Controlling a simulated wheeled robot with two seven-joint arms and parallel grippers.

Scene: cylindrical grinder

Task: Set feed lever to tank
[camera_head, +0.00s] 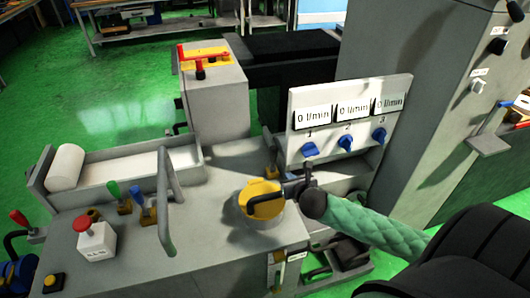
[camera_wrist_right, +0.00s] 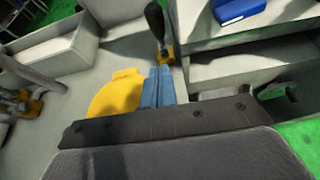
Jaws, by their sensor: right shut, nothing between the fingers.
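My right gripper (camera_head: 284,190) is shut and empty beside the round yellow cap (camera_head: 262,199) on the machine top. In the wrist view its blue-grey fingers (camera_wrist_right: 158,86) are together, with the yellow cap (camera_wrist_right: 118,92) on their left. A black-handled lever (camera_wrist_right: 155,22) stands upright on an orange base (camera_wrist_right: 165,56) just beyond the fingertips; I see a gap but cannot judge it exactly. In the head view this lever's base (camera_head: 271,171) shows behind the cap. No label that I can read marks the feed lever. My left gripper is out of view.
A flow panel (camera_head: 345,105) with several displays and blue knobs (camera_head: 346,142) rises behind right. A red lever (camera_head: 203,58) sits on a box behind.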

